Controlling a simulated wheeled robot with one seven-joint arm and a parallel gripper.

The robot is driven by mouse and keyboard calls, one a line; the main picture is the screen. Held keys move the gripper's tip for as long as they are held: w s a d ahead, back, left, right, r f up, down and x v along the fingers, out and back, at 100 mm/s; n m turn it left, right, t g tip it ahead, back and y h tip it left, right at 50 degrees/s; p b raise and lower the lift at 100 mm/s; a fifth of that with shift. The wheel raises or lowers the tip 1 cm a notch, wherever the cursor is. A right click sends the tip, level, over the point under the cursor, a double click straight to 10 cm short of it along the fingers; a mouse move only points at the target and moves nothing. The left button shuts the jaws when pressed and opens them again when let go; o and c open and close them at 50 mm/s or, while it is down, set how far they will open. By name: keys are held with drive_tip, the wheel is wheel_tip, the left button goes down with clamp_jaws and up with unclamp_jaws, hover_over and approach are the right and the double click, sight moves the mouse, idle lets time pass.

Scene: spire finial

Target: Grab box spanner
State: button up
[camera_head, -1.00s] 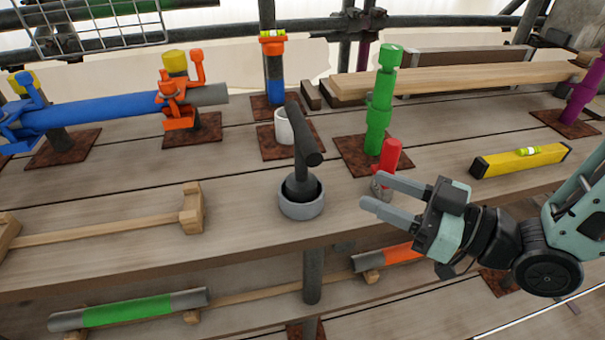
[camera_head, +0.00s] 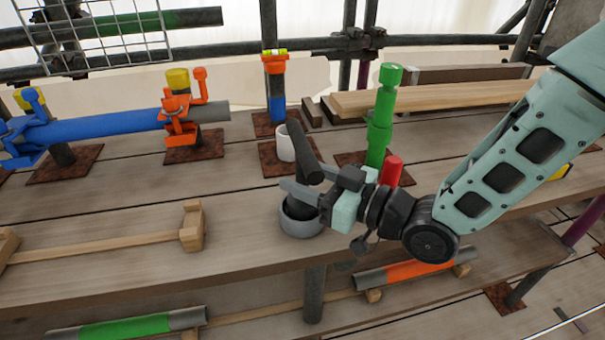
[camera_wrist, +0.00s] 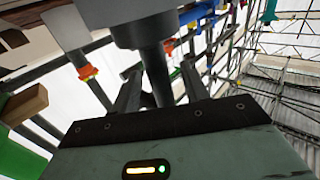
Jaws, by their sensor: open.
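My gripper (camera_head: 302,177) is open at the spanner, just above the holder. In the wrist view, the spanner's dark shaft (camera_wrist: 155,72) lies between the two spread fingers of my gripper (camera_wrist: 161,78), with a visible gap to the finger on the right. A wide grey cylindrical part shows above the shaft there. The lower end of the spanner is hidden in the holder.
A white cup (camera_head: 285,142) stands close behind the spanner. A red cylinder (camera_head: 391,171) and a tall green post (camera_head: 381,120) stand to the right, near my arm. A wooden cradle (camera_head: 110,233) lies left. The planks between cradle and holder are clear.

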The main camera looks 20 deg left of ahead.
drive_tip(key=shift+a, duration=0.35)
clamp_jaws()
